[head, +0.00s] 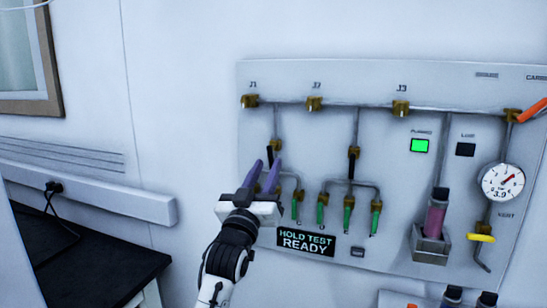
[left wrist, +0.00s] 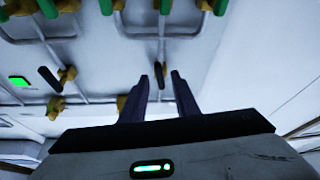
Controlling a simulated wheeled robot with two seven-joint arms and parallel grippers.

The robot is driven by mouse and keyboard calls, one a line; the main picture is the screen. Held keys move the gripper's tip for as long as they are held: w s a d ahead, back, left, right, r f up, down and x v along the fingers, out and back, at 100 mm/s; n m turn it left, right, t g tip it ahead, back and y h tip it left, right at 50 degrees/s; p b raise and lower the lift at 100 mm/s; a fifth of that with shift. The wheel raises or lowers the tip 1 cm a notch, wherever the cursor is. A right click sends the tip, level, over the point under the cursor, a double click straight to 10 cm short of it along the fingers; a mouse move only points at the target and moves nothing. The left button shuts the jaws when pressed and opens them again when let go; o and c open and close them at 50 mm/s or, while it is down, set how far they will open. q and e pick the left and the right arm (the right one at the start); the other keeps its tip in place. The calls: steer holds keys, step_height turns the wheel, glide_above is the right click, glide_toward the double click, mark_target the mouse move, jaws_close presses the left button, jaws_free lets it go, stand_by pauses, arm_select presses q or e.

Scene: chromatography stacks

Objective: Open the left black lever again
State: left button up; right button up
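The left black lever (left wrist: 160,75) shows in the left wrist view on a brass fitting of the leftmost branch pipe, and it lies roughly in line with that pipe. My left gripper (left wrist: 161,76) is open, with one dark finger on each side of the lever and a gap on both sides. The other black lever (head: 352,163) is on the middle branch pipe. My right gripper is not in view.
The grey wall panel (head: 385,250) carries green-handled outlets (head: 320,210), a sign reading HOLD TEST READY (head: 305,242), a lit green lamp (head: 419,145), a gauge (head: 502,182) and a yellow lever (head: 481,238). A dark bench top (head: 85,265) is at lower left.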

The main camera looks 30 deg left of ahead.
mark_target(269, 159)
arm_select(q)
steer(key=shift+x, duration=2.2)
jaws_close()
steer(key=shift+a+m+h+p, duration=0.2)
steer(key=shift+m+h+p, duration=0.7)
steer(key=shift+m, duration=0.5)
jaws_free()
steer(key=shift+t, duration=0.3)
